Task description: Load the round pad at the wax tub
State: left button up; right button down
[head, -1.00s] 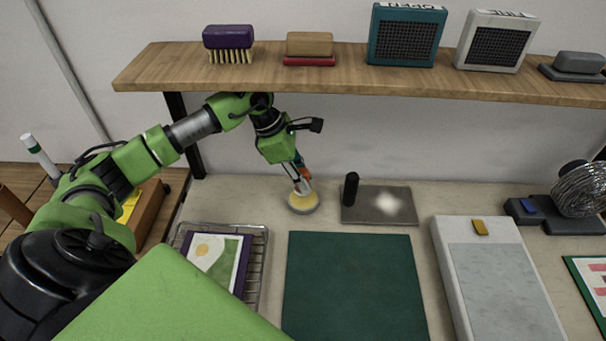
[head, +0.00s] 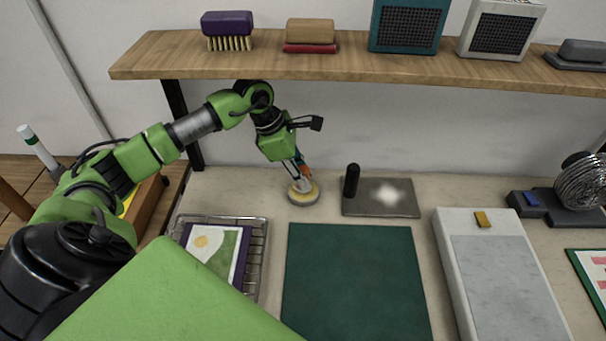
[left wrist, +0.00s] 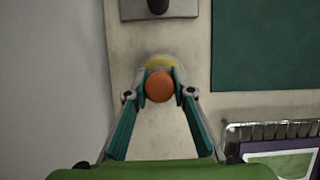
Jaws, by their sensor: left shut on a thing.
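The wax tub (head: 303,198) is a low round dish with yellow wax, on the counter left of the grey plate. My left gripper (head: 303,181) is shut on the round pad, whose orange-brown round top (left wrist: 159,87) shows between the fingertips in the left wrist view. In the head view only a small orange bit (head: 306,172) shows at the fingers. The gripper points down over the tub. The yellow wax (left wrist: 160,62) shows just past the pad. The pad's underside is hidden, so I cannot tell whether it touches the wax. My right gripper is not in view.
A grey plate (head: 405,208) with a pale patch and a black upright knob (head: 352,180) is right of the tub. A wire rack (head: 262,255) with a picture card, a dark green mat (head: 355,280) and a white slab (head: 500,290) are nearer. A wooden shelf (head: 350,66) hangs behind.

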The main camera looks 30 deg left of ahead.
pick_arm(q)
jog(key=shift+f+b, duration=0.4)
jog(key=shift+f, duration=0.05)
dwell(0.6)
jog(key=shift+s+f+b, duration=0.1)
jog(key=shift+b, duration=0.2)
dwell(1.1)
